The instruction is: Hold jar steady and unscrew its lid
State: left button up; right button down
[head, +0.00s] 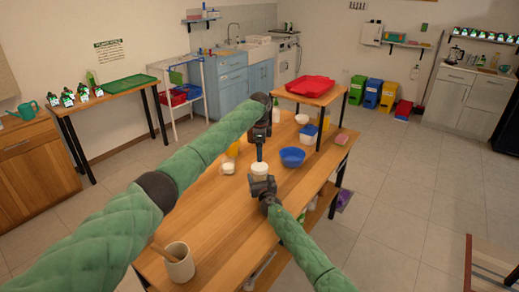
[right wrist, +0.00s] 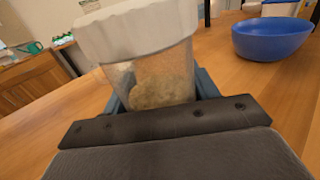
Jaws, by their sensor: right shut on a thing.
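The jar (right wrist: 160,75) is clear, with a ridged white lid (right wrist: 135,30) on top and pale contents at the bottom. It looks tilted in the right wrist view. In the head view the lid (head: 260,166) shows on the wooden table, between my two grippers. My right gripper (head: 262,184) is shut on the jar's body, below the lid; its blue-grey fingers show either side of the jar in the right wrist view. My left gripper (head: 260,155) points straight down just above the lid. Its fingertips are too small to tell their opening or contact.
A blue bowl (head: 292,157) stands right of the jar. A small whitish container (head: 228,168) stands close on the left. A beige crock (head: 178,262) with a wooden utensil is at the near end. A raised shelf with red trays (head: 310,86) stands behind. The table's left middle is clear.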

aim_at(259, 166)
pick_arm(q)
jog(key=m, duration=0.8)
jog(key=shift+a+m, duration=0.1)
jog(key=shift+m, duration=0.2)
jog(key=m, duration=0.7)
jog(key=shift+f, duration=4)
